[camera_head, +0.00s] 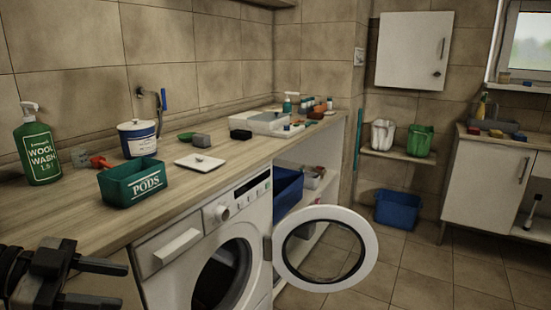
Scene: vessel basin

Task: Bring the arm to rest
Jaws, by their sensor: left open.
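My left gripper (116,284) is at the bottom left of the head view. It is black, and its two fingers point right with a clear gap and nothing between them. It is in front of the wooden counter's (90,222) front edge, left of the washing machine (172,262). The rest of the left arm is mostly cut off by the picture's edge. My right gripper is not in view.
The washing machine's round door (362,284) hangs open to the right. A green PODS box (118,188), a WOOL WASH bottle (38,155), a white-and-blue tub (138,140) and a white basin (262,122) stand on the counter.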

